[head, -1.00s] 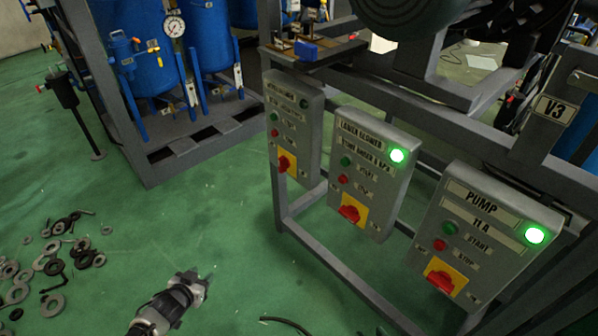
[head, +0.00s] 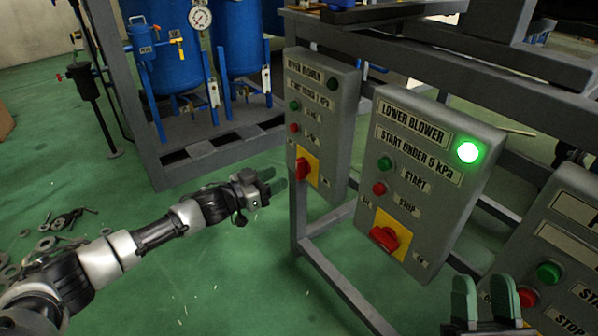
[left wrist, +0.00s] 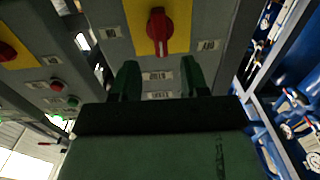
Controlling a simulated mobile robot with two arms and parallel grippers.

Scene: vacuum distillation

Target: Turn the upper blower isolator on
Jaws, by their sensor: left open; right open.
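The upper blower box (head: 322,110) is the leftmost grey control box in the head view. Its lamp (head: 332,84) is dark. Its isolator, a red rotary handle (head: 302,168) on a yellow plate (head: 313,166), sits low on the panel. My left gripper (head: 276,180) is open just left of this handle, apart from it. In the left wrist view a red handle (left wrist: 158,30) on yellow lies beyond the open green fingers (left wrist: 160,80), nothing between them. My right gripper (head: 486,298) is open and empty at the bottom edge of the head view.
The lower blower box (head: 425,170), with a lit green lamp (head: 468,152), stands right of it. The pump box (head: 560,250) is at the right edge. Grey frame rails run below the boxes. Loose washers (head: 62,218) lie on the green floor at left.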

